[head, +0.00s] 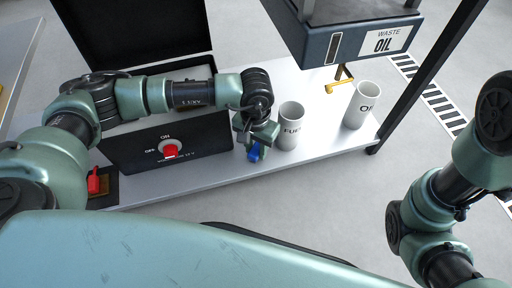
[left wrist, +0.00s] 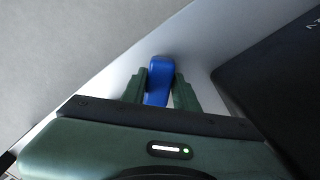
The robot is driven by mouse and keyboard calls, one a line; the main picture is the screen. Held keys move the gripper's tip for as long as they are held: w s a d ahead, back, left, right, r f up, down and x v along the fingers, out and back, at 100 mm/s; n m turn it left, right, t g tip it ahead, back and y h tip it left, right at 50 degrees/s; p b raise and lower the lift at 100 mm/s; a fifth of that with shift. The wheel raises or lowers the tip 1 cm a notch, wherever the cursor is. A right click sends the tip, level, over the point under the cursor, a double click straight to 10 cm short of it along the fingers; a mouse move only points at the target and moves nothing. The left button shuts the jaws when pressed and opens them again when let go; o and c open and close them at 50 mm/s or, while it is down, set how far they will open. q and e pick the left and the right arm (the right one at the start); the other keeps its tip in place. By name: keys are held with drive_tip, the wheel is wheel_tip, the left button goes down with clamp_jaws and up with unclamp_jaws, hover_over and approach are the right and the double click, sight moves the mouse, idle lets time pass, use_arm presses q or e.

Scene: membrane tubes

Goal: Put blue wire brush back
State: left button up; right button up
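The blue wire brush (head: 254,152) is at the left gripper's fingertips, near the front edge of the white shelf. In the left wrist view its blue handle (left wrist: 159,80) lies between the two green fingers, which close on it from both sides. My left gripper (head: 255,143) points down beside the white FUEL cup, and it also shows in the left wrist view (left wrist: 159,88). The brush's bristles are hidden. My right arm shows at the right, but its gripper is out of frame.
A red-handled item (head: 97,181) sits in a dark holder at the left. A black box (head: 125,150) with a red ON/OFF switch (head: 171,151) stands left of the gripper. The FUEL cup (head: 290,127) and another cup (head: 362,106) stand right, below the waste oil container (head: 350,45).

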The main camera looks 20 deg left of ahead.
sight(256, 148)
use_arm(q)
drive_tip(key=shift+o, duration=1.2)
wheel_tip(256, 148, up, 12)
drive_tip(key=p, duration=0.8)
drive_tip(key=shift+r, duration=0.15)
